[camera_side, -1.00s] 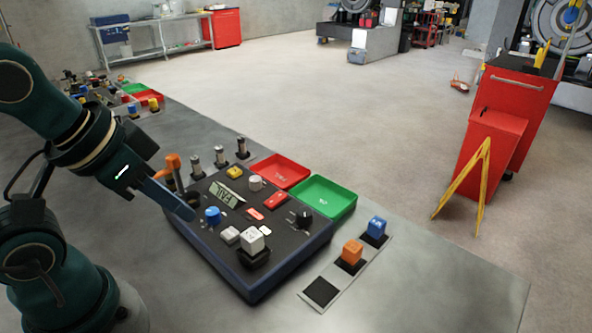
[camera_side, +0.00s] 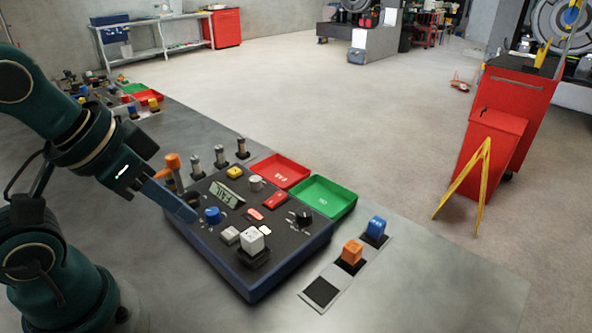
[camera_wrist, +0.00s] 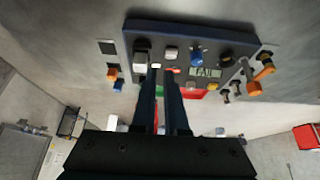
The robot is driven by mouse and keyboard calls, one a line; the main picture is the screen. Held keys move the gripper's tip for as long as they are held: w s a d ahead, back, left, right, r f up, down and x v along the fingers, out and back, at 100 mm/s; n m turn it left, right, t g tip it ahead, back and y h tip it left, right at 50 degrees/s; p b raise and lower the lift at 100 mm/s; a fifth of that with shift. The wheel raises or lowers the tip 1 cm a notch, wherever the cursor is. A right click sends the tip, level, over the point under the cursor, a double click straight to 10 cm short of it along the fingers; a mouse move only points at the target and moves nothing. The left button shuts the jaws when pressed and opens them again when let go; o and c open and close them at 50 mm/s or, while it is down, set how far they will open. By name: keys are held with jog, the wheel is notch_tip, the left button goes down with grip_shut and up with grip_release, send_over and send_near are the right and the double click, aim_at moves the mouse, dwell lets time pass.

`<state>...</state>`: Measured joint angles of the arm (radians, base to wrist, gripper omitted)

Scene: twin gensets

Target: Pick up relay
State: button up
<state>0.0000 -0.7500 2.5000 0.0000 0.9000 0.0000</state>
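A white block-shaped relay (camera_side: 252,240) stands in a black socket at the near corner of the dark test panel (camera_side: 232,267). In the wrist view the relay (camera_wrist: 141,60) sits near the tip of the left finger. An orange block (camera_side: 351,251) and a blue block (camera_side: 376,227) stand on a strip with dark pads, whose front pad is empty. Which block the task means cannot be told for certain. My gripper (camera_side: 190,212) is at the panel's left edge, apart from these blocks. In the wrist view my gripper (camera_wrist: 161,80) is open, with nothing between its fingers.
The panel carries a blue knob (camera_side: 212,215), a black knob, buttons and a display reading FAIL (camera_side: 226,195). An orange-handled lever (camera_side: 173,161) and metal posts (camera_side: 220,156) stand behind my gripper. A red tray (camera_side: 281,171) and a green tray (camera_side: 324,197) lie beyond the panel.

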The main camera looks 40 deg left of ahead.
jog(key=o, duration=0.8)
jog(key=shift+c, duration=0.2)
jog(key=g, duration=0.5)
send_over(249, 235)
notch_tip(249, 235, down, 3)
jog(key=shift+w+f, duration=0.1)
jog(key=shift+d+f+g, duration=0.1)
jog(key=shift+f+g, duration=0.2)
jog(key=shift+f, duration=2.55)
